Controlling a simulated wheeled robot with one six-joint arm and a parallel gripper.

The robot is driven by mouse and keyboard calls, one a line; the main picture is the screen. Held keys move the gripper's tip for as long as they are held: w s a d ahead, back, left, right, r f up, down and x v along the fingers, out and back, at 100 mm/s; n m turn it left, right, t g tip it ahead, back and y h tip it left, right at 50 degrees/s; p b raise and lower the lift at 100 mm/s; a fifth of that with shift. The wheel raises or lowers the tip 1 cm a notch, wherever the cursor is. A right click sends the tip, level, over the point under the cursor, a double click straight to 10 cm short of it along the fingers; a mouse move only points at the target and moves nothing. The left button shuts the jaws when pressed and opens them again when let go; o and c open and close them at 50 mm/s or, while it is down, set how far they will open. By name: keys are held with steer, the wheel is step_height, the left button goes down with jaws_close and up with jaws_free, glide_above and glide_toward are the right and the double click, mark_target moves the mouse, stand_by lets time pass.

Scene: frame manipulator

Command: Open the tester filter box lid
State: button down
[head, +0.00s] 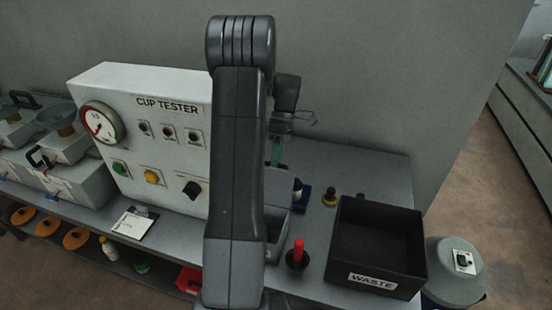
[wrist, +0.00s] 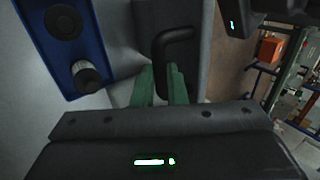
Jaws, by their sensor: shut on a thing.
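My gripper (head: 276,150) is over the bench, just right of the cup tester (head: 150,95). In the wrist view its green fingers (wrist: 162,75) are closed at the black loop handle (wrist: 178,45) on a grey surface, which looks like the filter box lid (wrist: 205,60). In the head view a grey panel (head: 279,187), seemingly this lid, stands raised below the fingers. The grey box (head: 283,238) is in front of it. My arm hides much of both, so the exact lid angle is unclear.
A blue holder (wrist: 65,30) with a small cylinder is left of the fingers in the wrist view. A red-handled tool (head: 298,252) and the black waste bin (head: 375,240) stand to the right on the bench.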

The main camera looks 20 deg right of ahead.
steer(key=shift+s+a+f, duration=0.1)
steer(key=shift+s+f, duration=0.05)
steer(key=shift+f, duration=0.1)
steer(key=c, duration=1.5)
jaws_free()
steer(key=shift+r, duration=0.1)
steer(key=shift+o, duration=0.2)
steer(key=shift+r, duration=0.1)
steer(key=b+v, duration=0.1)
steer(key=v, duration=0.6)
steer(key=shift+r, duration=0.15)
